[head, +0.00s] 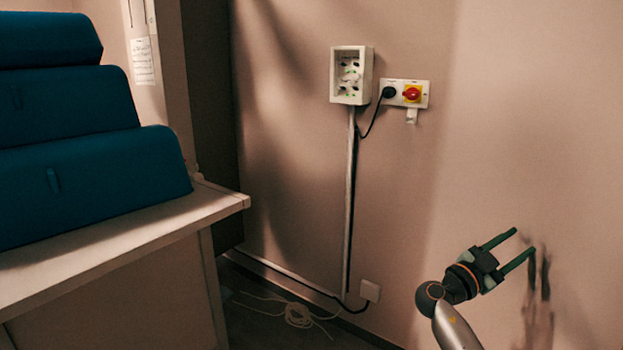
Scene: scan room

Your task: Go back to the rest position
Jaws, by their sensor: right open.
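My right gripper (524,243) is at the lower right of the head view, at the end of my right arm. Its two green fingers are spread apart with nothing between them. They point to the right and a little up, in front of the beige wall, and a dark shadow falls on the wall just beside them. I cannot tell whether the fingertips touch the wall. My left gripper is not in the head view.
Blue padded blocks (85,185) are stacked on a light counter (120,240) at the left. A white socket box (351,75) and a panel with a red-and-yellow switch (412,93) are on the wall. A coiled cable (298,315) lies on the floor.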

